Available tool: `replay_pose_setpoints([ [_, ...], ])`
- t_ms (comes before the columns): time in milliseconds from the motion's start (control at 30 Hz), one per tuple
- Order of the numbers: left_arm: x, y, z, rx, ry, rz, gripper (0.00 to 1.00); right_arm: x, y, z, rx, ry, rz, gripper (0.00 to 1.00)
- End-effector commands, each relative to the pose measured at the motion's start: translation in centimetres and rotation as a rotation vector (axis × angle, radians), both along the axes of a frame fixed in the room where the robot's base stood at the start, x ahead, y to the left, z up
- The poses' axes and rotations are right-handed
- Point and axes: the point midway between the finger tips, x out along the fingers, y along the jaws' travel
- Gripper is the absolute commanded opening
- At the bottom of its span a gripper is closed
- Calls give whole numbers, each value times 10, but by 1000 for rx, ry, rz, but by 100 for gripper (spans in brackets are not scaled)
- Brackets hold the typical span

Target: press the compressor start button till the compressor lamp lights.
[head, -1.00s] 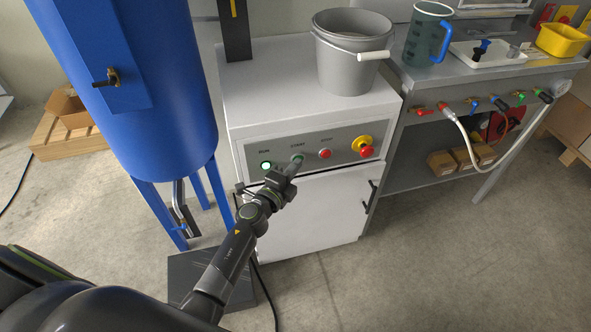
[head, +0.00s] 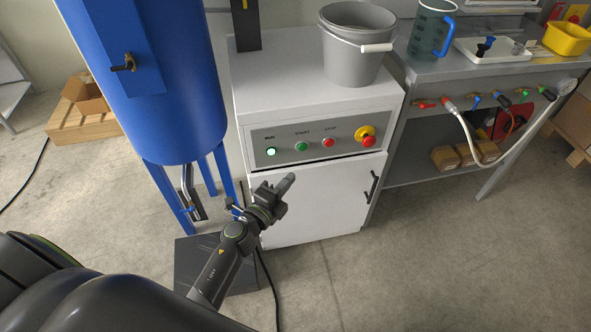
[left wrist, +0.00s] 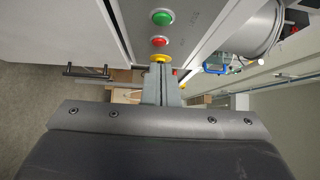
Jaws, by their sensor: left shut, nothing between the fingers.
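The compressor cabinet (head: 300,107) is white with a grey control panel. The green start button (head: 302,146) sits in the panel's middle, and it also shows in the left wrist view (left wrist: 162,18). The run lamp (head: 271,151) left of it glows pale green-white. The red stop button (head: 328,142) is to the right, also in the left wrist view (left wrist: 159,41). My left gripper (head: 289,179) is shut and empty, below the panel in front of the cabinet door, apart from the start button. My right gripper is not in view.
A yellow-and-red emergency knob (head: 367,136) is at the panel's right. A grey bucket (head: 354,55) stands on the cabinet. A blue tank (head: 160,90) stands close on the left. A bench (head: 440,72) with hose fittings is on the right. Floor in front is open.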

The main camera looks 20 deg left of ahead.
Motion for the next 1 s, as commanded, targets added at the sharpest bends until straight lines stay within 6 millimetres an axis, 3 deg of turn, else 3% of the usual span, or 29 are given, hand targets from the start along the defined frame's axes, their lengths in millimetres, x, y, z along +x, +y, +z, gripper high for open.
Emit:
replay_pose_setpoints([
  [100, -17, 3, -1, 1, 2, 0, 0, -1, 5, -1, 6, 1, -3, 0],
  [300, -28, 5, 0, 1, 0, 0, 0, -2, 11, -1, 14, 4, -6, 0],
  [1000, -28, 5, 0, 1, 0, 0, 0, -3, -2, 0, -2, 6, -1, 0],
])
